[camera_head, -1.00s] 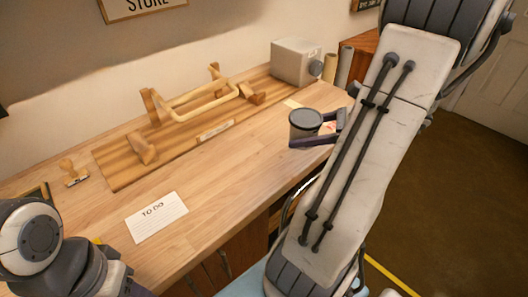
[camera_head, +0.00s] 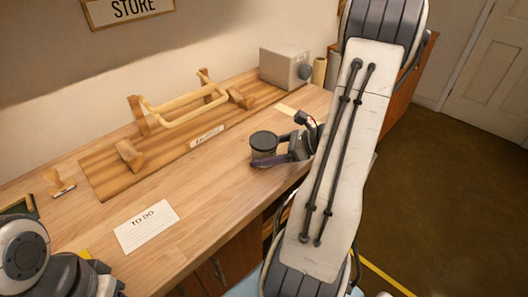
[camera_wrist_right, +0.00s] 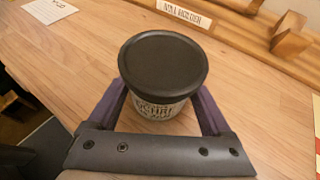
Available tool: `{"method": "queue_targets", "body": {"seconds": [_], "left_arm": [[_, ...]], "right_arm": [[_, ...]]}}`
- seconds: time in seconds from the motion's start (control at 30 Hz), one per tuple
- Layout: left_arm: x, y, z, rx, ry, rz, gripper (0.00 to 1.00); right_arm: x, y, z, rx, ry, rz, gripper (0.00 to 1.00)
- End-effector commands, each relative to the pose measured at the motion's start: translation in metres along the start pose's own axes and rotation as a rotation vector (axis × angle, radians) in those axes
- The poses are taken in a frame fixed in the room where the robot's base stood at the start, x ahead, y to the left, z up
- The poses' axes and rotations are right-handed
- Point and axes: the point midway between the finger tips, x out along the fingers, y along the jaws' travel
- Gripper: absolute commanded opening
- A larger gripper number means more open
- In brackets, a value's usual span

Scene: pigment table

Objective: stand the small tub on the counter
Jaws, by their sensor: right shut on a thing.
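The small tub (camera_head: 264,148) has a dark lid and a printed label. It is upright at the right part of the wooden counter (camera_head: 205,215). My right gripper (camera_head: 272,157) is shut on the tub, one finger on each side of its body. The tub also shows in the right wrist view (camera_wrist_right: 163,72), between the purple fingers of the right gripper (camera_wrist_right: 160,110). Its base is mostly hidden, so I cannot tell whether it touches the counter. Part of my left arm shows at the lower left; its gripper fingers are not visible.
A wooden board (camera_head: 100,183) with a wooden frame (camera_head: 185,107) stands behind the tub. A grey box (camera_head: 284,67) is at the back right. The counter between card and tub is clear.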

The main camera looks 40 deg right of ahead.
Motion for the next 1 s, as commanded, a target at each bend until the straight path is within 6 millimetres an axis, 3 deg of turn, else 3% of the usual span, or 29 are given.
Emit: {"method": "queue_targets", "body": {"seconds": [0.17,0.2,0.23,0.57,0.67,1.0], "left_arm": [[0.003,0.0,0.0,0.0,0.0,0.0,0.5],[0.002,0.0,0.0,0.0,0.0,0.0,0.5],[0.002,0.0,0.0,0.0,0.0,0.0,0.5],[-0.001,0.0,0.0,0.0,0.0,0.0,0.5],[-0.001,0.0,0.0,0.0,0.0,0.0,0.5],[-0.003,0.0,0.0,0.0,0.0,0.0,0.5]], "right_arm": [[0.001,0.0,-0.003,0.0,-0.001,0.0,0.12],[0.001,0.0,-0.003,0.0,0.0,0.0,0.91],[0.001,0.0,-0.002,0.0,0.0,0.0,1.0],[-0.003,-0.001,0.001,0.0,0.0,-0.001,1.0],[-0.016,-0.001,0.001,0.0,-0.001,-0.005,1.0],[-0.088,-0.001,0.001,-0.001,0.0,-0.005,1.0]]}}
